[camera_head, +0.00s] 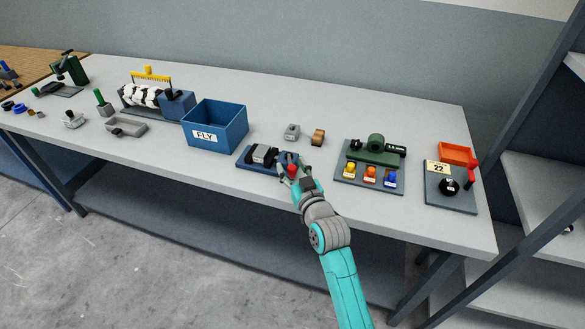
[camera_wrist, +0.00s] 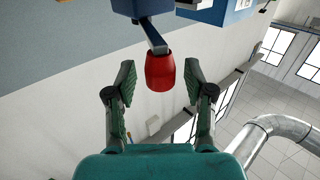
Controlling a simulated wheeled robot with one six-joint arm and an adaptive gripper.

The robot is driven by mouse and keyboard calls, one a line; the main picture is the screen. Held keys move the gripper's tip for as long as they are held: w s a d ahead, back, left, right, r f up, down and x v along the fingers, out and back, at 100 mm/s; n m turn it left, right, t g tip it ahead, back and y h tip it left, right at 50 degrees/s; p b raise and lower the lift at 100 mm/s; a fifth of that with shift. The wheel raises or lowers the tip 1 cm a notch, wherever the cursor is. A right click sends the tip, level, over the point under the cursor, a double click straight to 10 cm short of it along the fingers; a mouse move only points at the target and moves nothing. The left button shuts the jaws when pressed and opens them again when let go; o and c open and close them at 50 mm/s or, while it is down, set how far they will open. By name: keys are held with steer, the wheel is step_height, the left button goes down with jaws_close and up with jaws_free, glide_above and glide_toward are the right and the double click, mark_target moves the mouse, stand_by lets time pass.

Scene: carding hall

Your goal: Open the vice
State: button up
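The vice (camera_head: 249,164) sits near the front edge of the bench, with a blue base and dark jaws on either side of a grey block (camera_head: 265,154). On its right side is a handle with a red knob (camera_wrist: 160,73), which shows large in the wrist view. My gripper (camera_head: 293,174) is at this handle. In the wrist view, its two green fingers (camera_wrist: 160,82) stand apart on the left and right of the red knob, with visible gaps. The vice body is mostly cut off at the top of the wrist view.
A blue FLY box (camera_head: 230,128) stands left of the vice. A grey block (camera_head: 292,132) and a brown block (camera_head: 318,137) lie behind it. Right are a green device on a plate (camera_head: 345,177) and a dial panel (camera_head: 435,198). Open bench lies behind.

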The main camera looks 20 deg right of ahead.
steer(key=s, duration=1.2)
steer(key=shift+d, duration=0.35)
